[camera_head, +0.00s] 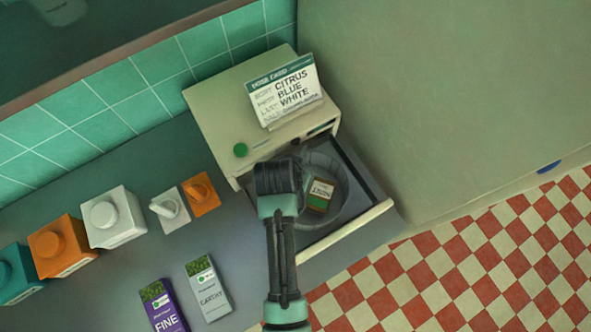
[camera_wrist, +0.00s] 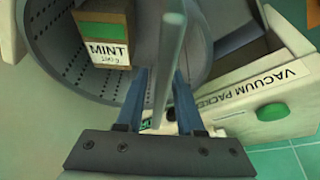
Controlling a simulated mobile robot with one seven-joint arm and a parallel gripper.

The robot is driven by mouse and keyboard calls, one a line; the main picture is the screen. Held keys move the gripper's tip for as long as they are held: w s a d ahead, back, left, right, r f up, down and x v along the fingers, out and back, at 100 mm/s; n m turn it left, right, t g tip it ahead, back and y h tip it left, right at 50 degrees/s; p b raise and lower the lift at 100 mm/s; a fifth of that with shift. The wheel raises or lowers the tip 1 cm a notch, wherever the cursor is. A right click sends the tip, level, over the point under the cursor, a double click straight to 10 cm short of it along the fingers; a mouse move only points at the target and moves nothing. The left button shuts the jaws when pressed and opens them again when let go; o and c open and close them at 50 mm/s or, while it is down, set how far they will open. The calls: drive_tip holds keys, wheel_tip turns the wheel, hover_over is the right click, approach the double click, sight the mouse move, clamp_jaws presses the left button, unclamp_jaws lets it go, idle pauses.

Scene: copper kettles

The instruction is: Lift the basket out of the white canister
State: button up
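The white canister (camera_head: 124,229) is a block with a round knob lid, standing on the counter at left. Its inside is hidden. A round grey perforated basket (camera_wrist: 62,62) holds a small MINT box (camera_wrist: 103,50). In the head view, the basket (camera_head: 345,208) is in the open drawer, not at the canister. My gripper (camera_wrist: 161,75) is over the drawer. Its two blue fingers stand on either side of a narrow pale strip (camera_wrist: 172,40), which looks like the basket's handle. I cannot tell whether they press on it. In the head view, my wrist hides the fingers.
The vacuum packer (camera_head: 215,100) carries a card (camera_head: 283,90), with its drawer (camera_head: 365,222) pulled out. Orange (camera_head: 65,246) and teal (camera_head: 20,272) canisters, small white (camera_head: 170,212) and orange (camera_head: 201,193) pieces, and two packets (camera_head: 165,305) (camera_head: 208,288) stand on the counter. A large pale cabinet (camera_head: 440,110) is at right.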

drive_tip(key=shift+o, duration=0.6)
drive_tip(key=shift+s+f, duration=0.1)
drive_tip(key=b+v, duration=0.1)
drive_tip(key=v, duration=1.2)
